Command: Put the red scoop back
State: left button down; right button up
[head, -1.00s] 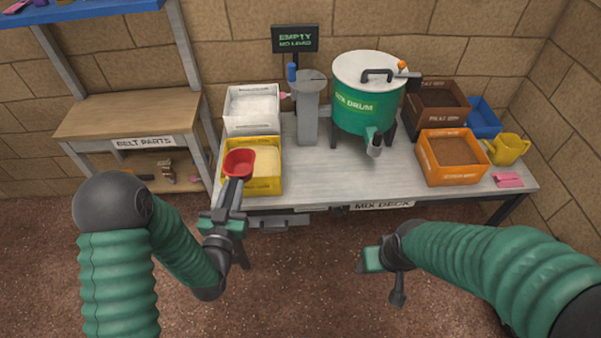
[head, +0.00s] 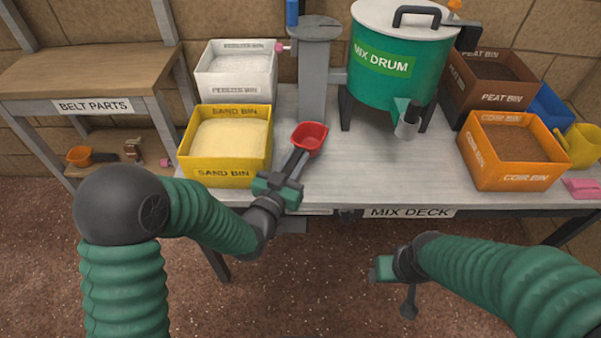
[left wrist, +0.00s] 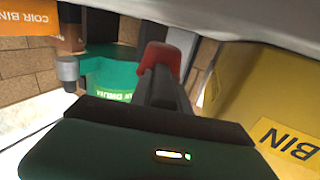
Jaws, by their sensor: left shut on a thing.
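In the left wrist view, the red scoop (left wrist: 162,60) shows partly behind the gripper fingers, with the sand bin (left wrist: 275,90) at the right. My right gripper (head: 382,268) is in front of the deck, low and away from the scoop; its fingers are too unclear to tell their opening.
The white perlite bin (head: 236,85) stands behind the sand bin. The green mix drum (head: 385,75), brown peat bin (head: 490,95) and orange coir bin (head: 512,160) stand to the right. An orange scoop (head: 85,156) lies on the left shelf. The deck's middle front is clear.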

pick_arm(q)
jog(key=f+b, duration=0.1)
jog(key=f, duration=0.2)
jog(key=shift+d+f, duration=0.2)
jog(key=shift+d+f+b, duration=0.25)
jog(key=shift+d+b, duration=0.05)
jog(key=shift+b, duration=0.05)
jog(key=shift+d+r, duration=0.1)
jog(key=shift+d, duration=0.1)
jog(key=shift+a, duration=0.15)
jog(key=c, duration=1.3)
grip_release()
jog(key=shift+a, duration=0.25)
jog(key=shift+c, duration=0.2)
jog(key=shift+o, duration=0.4)
pick_arm(e)
notch_tip(320, 180, down, 2)
jog(key=shift+d, duration=0.15)
pick_arm(q)
jog(key=shift+d, duration=0.15)
pick_arm(e)
jog(key=shift+d, duration=0.1)
